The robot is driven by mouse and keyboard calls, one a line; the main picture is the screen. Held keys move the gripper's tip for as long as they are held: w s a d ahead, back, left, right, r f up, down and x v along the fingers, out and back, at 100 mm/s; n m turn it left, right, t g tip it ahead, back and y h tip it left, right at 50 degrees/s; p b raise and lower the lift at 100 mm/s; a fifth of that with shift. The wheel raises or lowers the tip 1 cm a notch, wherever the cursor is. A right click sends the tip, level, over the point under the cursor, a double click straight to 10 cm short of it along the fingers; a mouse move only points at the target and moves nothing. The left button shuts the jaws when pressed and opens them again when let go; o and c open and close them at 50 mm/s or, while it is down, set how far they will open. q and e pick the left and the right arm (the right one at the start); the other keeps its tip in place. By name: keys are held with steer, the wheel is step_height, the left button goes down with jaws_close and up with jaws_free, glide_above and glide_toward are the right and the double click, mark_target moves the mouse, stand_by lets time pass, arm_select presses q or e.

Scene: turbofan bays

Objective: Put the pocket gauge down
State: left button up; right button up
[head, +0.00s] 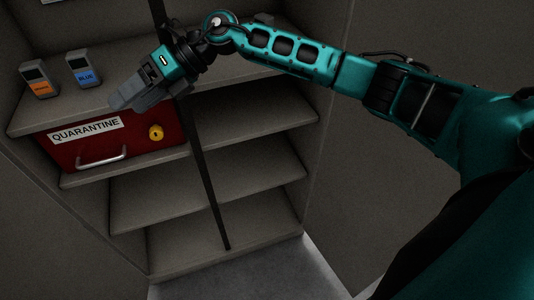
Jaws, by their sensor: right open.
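Two small grey pocket gauges with dark screens stand on the top shelf at the left. One has an orange label (39,80); the other has a blue label reading BLUE (83,71). My right gripper (122,101) is open, above the front part of that shelf, just right of and nearer than the blue-labelled gauge. It appears apart from both gauges. I see nothing held between its fingers, though the fingers overlap in this view. My left gripper is not in view.
A red QUARANTINE drawer (122,148) with a handle and yellow lock sits under the top shelf (62,107). A dark upright post (205,185) crosses the shelf fronts. The lower shelves (245,160) look empty. Grey walls close both sides.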

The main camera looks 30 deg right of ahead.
steer(key=s+a+r+m+t+y, duration=0.2)
steer(key=s+a+r+m+y, duration=0.15)
steer(key=s, duration=0.25)
steer(key=s+a+r+m+t+y, duration=0.1)
steer(key=s+a+r+m+y, duration=0.2)
steer(key=s+a+m+y, duration=0.15)
steer(key=w+d+f+m+t+h, duration=0.3)
steer(key=d+f+m+t+h, duration=0.85)
steer(key=m, duration=0.85)
steer(key=s+d+f+m+g+h, duration=0.2)
steer(key=s+f, duration=0.3)
steer(key=f, duration=0.3)
steer(key=s+d+f+m+g+h, duration=0.1)
steer(key=s+d+f+m+h, duration=0.1)
steer(key=s+d+f+m, duration=0.2)
steer(key=s+d+f+m+g+h, duration=0.2)
steer(key=s+f+m, duration=0.3)
steer(key=f, duration=0.6)
steer(key=shift+s+d+f+g+h, duration=0.35)
steer(key=shift+d+h, duration=0.2)
steer(key=shift+d, duration=0.35)
